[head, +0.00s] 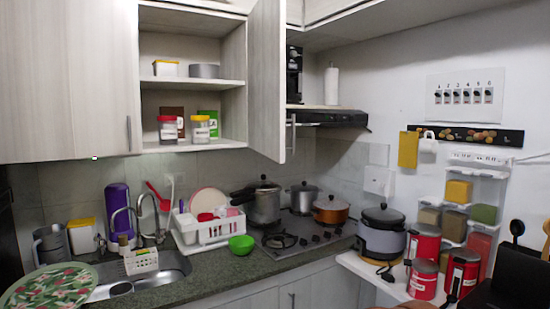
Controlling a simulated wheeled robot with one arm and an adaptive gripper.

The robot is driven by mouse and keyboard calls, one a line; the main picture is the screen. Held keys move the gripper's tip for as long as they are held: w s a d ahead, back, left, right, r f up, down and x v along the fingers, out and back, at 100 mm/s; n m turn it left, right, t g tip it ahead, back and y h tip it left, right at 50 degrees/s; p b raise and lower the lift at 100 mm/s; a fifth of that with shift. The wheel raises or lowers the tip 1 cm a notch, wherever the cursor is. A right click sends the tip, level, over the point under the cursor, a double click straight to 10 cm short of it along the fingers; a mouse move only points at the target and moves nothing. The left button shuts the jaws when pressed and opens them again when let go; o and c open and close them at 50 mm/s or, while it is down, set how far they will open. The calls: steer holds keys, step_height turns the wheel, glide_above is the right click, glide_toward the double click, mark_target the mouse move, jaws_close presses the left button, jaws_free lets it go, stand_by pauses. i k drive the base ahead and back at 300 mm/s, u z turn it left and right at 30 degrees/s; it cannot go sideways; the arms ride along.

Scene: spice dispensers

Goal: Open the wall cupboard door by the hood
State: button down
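The wall cupboard door (267,75) by the hood stands open, swung out toward me with its edge close to the hood. Its grey bar handle (293,133) shows near the lower edge of the door. The range hood (330,117) is a dark slim unit just right of the door. The open cupboard's shelf (225,84) holds a yellow-lidded tub (165,69) and a grey round tin (205,71). Jars with red and yellow lids stand on the cupboard floor. I cannot make out my gripper in this view.
A closed cupboard door (65,80) is at left. Below are a sink (150,278), a white dish rack (208,232), a green bowl (241,244) and a hob (300,232) with pots. A rice cooker (381,235) and red canisters (423,243) stand at right.

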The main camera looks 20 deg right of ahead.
mark_target(267, 19)
steer(key=z, duration=0.35)
steer(key=i, duration=0.6)
steer(key=u, duration=1.3)
